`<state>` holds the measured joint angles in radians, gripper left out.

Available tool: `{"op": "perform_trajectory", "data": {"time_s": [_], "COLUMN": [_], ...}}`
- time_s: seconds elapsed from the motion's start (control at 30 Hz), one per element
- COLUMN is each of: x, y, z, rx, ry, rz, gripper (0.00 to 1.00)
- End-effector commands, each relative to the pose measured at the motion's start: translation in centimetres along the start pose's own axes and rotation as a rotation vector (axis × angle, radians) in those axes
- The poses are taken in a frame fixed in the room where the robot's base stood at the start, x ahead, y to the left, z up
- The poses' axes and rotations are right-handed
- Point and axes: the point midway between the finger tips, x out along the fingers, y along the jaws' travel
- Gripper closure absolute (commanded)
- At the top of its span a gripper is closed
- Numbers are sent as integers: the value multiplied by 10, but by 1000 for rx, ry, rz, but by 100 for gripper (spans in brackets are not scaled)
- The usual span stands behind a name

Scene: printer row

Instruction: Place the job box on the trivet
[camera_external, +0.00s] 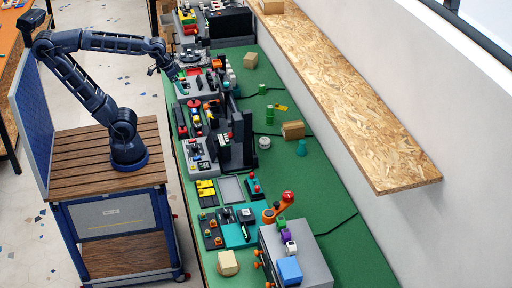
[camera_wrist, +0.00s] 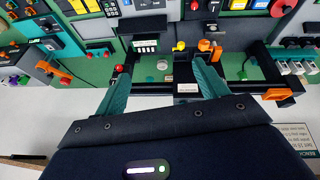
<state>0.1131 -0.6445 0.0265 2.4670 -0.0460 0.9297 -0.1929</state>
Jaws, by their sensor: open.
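I cannot tell for sure which thing is the job box. A blue box (camera_external: 289,270) sits on a grey unit at the near end. No trivet can be clearly made out; a flat grey plate (camera_external: 231,190) lies mid-bench. My gripper (camera_external: 173,70) is at the bench's left edge, toward the back. In the wrist view its two teal fingers (camera_wrist: 162,84) are spread wide, with nothing held between them.
The green bench (camera_external: 325,195) carries a row of printer-like units with coloured knobs along its left side. A black upright unit (camera_external: 240,138) rises mid-row. A chipboard shelf (camera_external: 350,95) runs along the wall at right. Bare green surface lies toward the right.

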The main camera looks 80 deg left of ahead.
Motion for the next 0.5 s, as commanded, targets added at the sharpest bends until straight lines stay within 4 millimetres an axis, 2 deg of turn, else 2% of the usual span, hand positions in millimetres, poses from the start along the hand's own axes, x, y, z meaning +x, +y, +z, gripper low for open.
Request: {"op": "perform_trajectory", "data": {"time_s": [0.1, 0.2, 0.5], "x": [-4, -5, -5], "y": [-21, -31, -37], "z": [22, 33, 40], "rx": [69, 112, 143], "ry": [17, 22, 22], "rz": [-44, -69, -85], "gripper": [28, 28, 28]}}
